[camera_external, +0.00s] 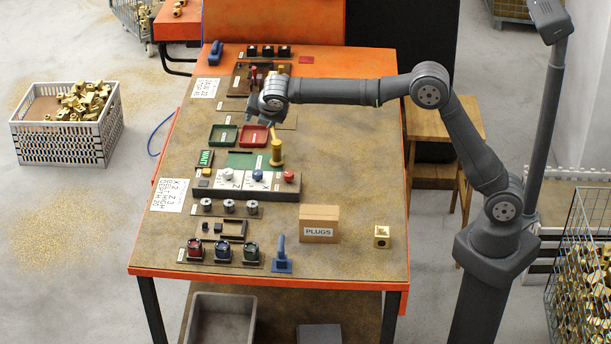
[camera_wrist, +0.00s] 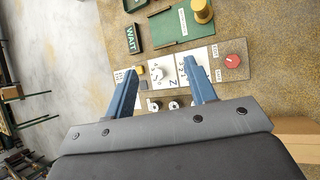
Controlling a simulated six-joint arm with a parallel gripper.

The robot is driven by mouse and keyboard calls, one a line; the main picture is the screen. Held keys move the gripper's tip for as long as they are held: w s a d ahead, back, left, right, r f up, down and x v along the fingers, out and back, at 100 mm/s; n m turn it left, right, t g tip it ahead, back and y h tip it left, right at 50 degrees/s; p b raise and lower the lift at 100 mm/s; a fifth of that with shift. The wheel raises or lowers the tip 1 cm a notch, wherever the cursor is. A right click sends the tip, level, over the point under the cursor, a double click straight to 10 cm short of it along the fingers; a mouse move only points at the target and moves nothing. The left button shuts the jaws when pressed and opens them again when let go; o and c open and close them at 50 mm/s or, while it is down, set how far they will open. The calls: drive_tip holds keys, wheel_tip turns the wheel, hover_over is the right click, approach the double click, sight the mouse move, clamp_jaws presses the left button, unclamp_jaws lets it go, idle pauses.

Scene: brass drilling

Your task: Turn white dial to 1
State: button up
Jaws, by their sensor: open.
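The white dial (camera_external: 228,174) sits on a white label plate on the dark dial panel (camera_external: 315,194), left of a blue dial (camera_external: 257,176) and a red knob (camera_external: 289,176). In the wrist view the white dial (camera_wrist: 157,73) shows between my two fingers, nearer the left one. Its pointer setting is too small to read. My gripper (camera_external: 270,116) is open and empty, above the table and farther back than the panel. In the wrist view my gripper (camera_wrist: 160,65) has its blue fingers spread. The right finger seems to hide the blue dial.
A yellow cylinder (camera_external: 276,152) stands upright just behind the panel, near my gripper. Green (camera_external: 223,136) and red (camera_external: 254,136) trays lie behind it. Several grey knobs (camera_external: 229,206) are in front. A PLUGS box (camera_external: 318,224) stands to the right; the table's right side is mostly clear.

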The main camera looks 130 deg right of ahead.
wheel_tip(320, 180, down, 4)
drive_tip(key=s+n+g+h, duration=0.1)
drive_tip(key=s+n+h, duration=0.15)
drive_tip(key=h, duration=0.25)
drive_tip(key=n+t, duration=0.6)
drive_tip(key=n, duration=0.4)
approach(232, 172)
drive_tip(key=shift+t+h, duration=0.3)
drive_tip(key=shift+h, duration=0.2)
drive_tip(key=x, duration=0.9)
drive_tip(key=shift+s+a+f, duration=0.15)
drive_tip(key=shift+s+f, duration=0.05)
drive_tip(key=shift+f, duration=0.2)
drive_tip(key=shift+c, duration=0.4)
drive_tip(key=c, duration=0.9)
